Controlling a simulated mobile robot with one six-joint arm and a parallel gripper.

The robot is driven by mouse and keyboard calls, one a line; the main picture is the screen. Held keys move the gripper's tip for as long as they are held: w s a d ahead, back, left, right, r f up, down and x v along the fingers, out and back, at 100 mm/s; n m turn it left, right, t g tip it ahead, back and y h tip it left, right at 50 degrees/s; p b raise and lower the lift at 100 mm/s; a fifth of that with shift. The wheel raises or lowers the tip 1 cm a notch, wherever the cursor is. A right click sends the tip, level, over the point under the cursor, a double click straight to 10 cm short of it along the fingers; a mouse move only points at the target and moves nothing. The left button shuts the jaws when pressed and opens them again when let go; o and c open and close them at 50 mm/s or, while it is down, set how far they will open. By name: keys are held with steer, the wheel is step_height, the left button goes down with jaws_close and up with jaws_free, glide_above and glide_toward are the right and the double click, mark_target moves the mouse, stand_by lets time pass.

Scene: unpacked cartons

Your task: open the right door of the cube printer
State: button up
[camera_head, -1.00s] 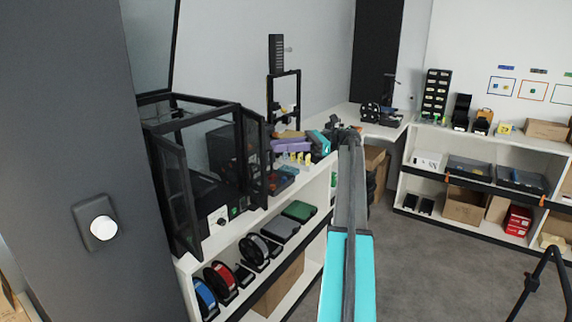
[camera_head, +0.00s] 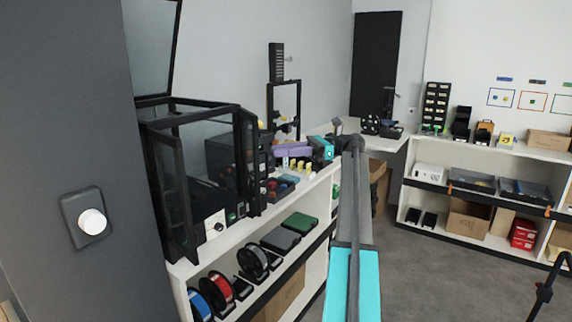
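The cube printer (camera_head: 193,104) is a black-framed enclosure with clear panels on the left end of the white shelf unit. Its left door (camera_head: 172,190) stands swung out at the front. Its right door (camera_head: 251,165), a narrow dark frame seen nearly edge-on, also stands out from the front opening. My grey and turquoise arm reaches up from the bottom middle to a dark joint right of the printer. Any gripper fingers there are too small or hidden to make out. I see no contact between the arm and the right door.
Spools (camera_head: 253,262) sit on the shelf below. A dark pillar (camera_head: 70,150) stands at left.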

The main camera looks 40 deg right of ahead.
steer(key=s+a+b, duration=0.4)
steer(key=s+b, duration=0.2)
steer(key=b, duration=0.7)
steer(key=shift+s+a+r, duration=0.35)
steer(key=shift+r, duration=0.1)
stand_by(0.3)
